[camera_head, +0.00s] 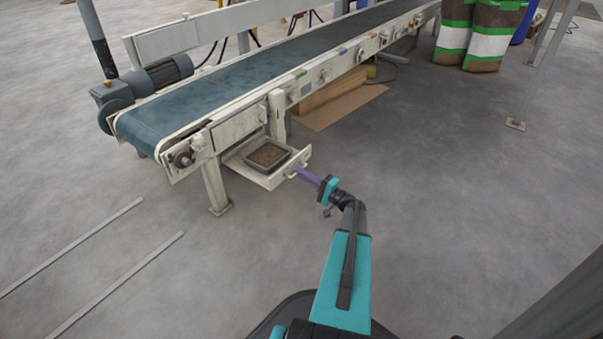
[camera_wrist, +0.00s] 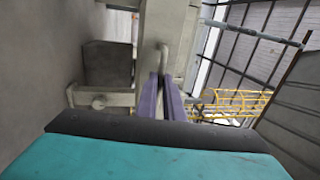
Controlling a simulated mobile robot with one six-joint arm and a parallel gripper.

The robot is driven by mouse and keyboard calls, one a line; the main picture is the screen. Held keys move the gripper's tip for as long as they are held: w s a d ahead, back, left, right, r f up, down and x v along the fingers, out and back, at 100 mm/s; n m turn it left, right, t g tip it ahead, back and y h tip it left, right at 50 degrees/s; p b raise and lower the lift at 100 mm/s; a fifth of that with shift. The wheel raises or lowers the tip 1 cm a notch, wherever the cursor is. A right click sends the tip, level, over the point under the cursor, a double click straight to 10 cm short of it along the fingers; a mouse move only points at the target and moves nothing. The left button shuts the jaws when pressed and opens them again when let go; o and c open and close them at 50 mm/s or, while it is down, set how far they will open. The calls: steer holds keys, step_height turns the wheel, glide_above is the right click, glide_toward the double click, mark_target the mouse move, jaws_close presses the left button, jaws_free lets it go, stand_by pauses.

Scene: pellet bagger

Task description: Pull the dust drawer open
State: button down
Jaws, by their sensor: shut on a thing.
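The dust drawer (camera_head: 272,180) is a cream drawer under the near end of the conveyor. It stands pulled out, and a grey tray (camera_head: 289,155) with brown dust lies in it. My gripper (camera_head: 299,173), with purple fingers, reaches the drawer's front from the right and is shut on its handle. In the wrist view, the purple fingers (camera_wrist: 161,88) close around the cream handle (camera_wrist: 163,57) on the drawer front (camera_wrist: 168,22). The fingers hide part of the handle.
The conveyor (camera_head: 225,84) with a blue-green belt runs to the back right. Its leg (camera_head: 215,187) stands left of the drawer. A cardboard sheet (camera_head: 340,108) lies beneath it. Bags (camera_head: 489,38) stand at the back right. The floor on the right is clear.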

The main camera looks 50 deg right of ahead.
steer(key=shift+d, duration=0.2)
steer(key=c, duration=1.9)
jaws_free()
steer(key=shift+w+a, duration=0.1)
steer(key=p+v, duration=0.4)
steer(key=v, duration=1)
steer(key=shift+p, duration=0.35)
steer(key=shift+a+r, duration=0.1)
steer(key=shift+r, duration=0.05)
